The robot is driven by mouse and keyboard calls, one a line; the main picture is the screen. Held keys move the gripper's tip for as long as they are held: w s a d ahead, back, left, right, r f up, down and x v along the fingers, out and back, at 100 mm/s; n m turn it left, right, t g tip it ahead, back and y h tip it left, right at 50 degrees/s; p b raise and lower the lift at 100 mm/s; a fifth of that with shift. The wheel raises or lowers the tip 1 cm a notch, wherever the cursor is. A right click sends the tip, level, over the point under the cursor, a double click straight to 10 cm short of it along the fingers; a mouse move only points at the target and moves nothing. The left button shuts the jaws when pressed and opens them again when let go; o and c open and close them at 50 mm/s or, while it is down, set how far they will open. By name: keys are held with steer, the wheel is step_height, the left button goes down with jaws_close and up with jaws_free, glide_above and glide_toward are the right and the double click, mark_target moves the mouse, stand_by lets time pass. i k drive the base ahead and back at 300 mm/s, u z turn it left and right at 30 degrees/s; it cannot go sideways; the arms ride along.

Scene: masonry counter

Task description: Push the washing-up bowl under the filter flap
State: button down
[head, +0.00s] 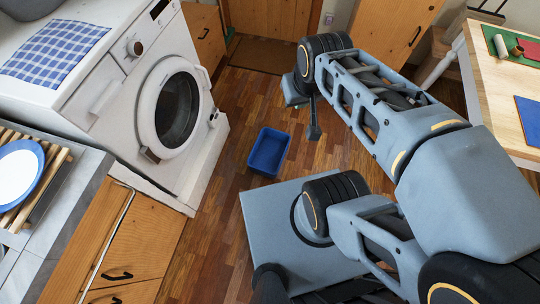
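The washing-up bowl (268,152) is a blue rectangular tub, upright on the wooden floor in the middle of the head view. It looks empty. It stands to the right of the white washing machine (190,175), with floor between them. A small pale part with a dark spot (213,118) sits low on the machine's front, by the bottom right corner; it may be the filter flap, but it is too small to tell. My gripper (313,132) points down, to the right of the bowl and apart from it. Its fingers are partly hidden, so its opening is unclear.
Wooden cabinets (140,240) and a counter with a plate (18,175) line the left. A table (500,90) stands at the right. A brown mat (262,54) lies at the back. Floor around the bowl is clear.

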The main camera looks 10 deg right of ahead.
mark_target(266, 158)
steer(key=u, duration=0.5)
steer(key=k, duration=1.15)
steer(key=z, duration=0.35)
steer(key=i, duration=1.1)
steer(key=u, duration=0.45)
steer(key=i, duration=0.5)
steer(key=u, duration=0.45)
